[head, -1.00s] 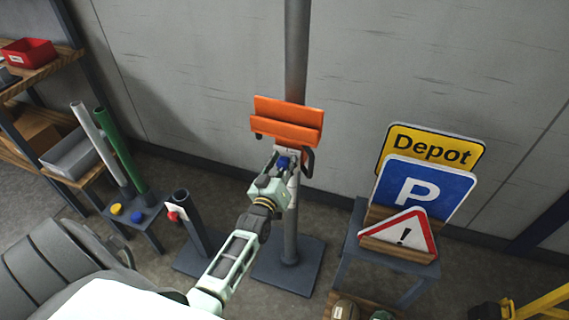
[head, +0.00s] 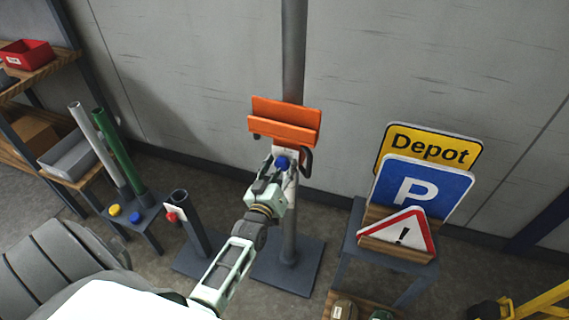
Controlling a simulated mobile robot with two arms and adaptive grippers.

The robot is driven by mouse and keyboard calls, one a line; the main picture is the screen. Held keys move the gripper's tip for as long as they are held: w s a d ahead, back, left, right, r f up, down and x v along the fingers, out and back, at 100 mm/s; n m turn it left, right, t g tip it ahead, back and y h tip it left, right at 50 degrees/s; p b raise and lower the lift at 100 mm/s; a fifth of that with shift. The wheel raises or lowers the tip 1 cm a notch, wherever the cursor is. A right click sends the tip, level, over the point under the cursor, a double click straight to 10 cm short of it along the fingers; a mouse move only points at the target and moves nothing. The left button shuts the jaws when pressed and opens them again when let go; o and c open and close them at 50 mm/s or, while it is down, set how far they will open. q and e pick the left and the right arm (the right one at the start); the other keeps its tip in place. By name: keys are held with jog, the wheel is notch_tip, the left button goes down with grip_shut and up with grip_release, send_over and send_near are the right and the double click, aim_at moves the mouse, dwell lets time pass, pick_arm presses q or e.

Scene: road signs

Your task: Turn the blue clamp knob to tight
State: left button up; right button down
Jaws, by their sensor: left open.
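The blue clamp knob (head: 282,163) sits on a pale plate on the grey post (head: 291,215), just below an orange bracket (head: 284,122). A dark curved handle (head: 306,162) is to its right. My left gripper (head: 271,172) is open, just below and in front of the knob, with its fingers pointing up toward it. The knob is visible past the fingertips, and I see no grip on it. Any marking for tight or loose is too small to read. My right gripper is not in view.
A short post with a red knob (head: 171,217) stands left of my arm. A small table with yellow and blue caps (head: 114,210) and two tubes is farther left. A stand with Depot, P and warning signs (head: 419,190) is at right. Bare wall lies behind.

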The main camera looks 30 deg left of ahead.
pick_arm(q)
jog(key=v, duration=1)
jog(key=shift+r, duration=0.15)
jog(key=shift+w+d, duration=0.1)
jog(key=shift+w, duration=0.05)
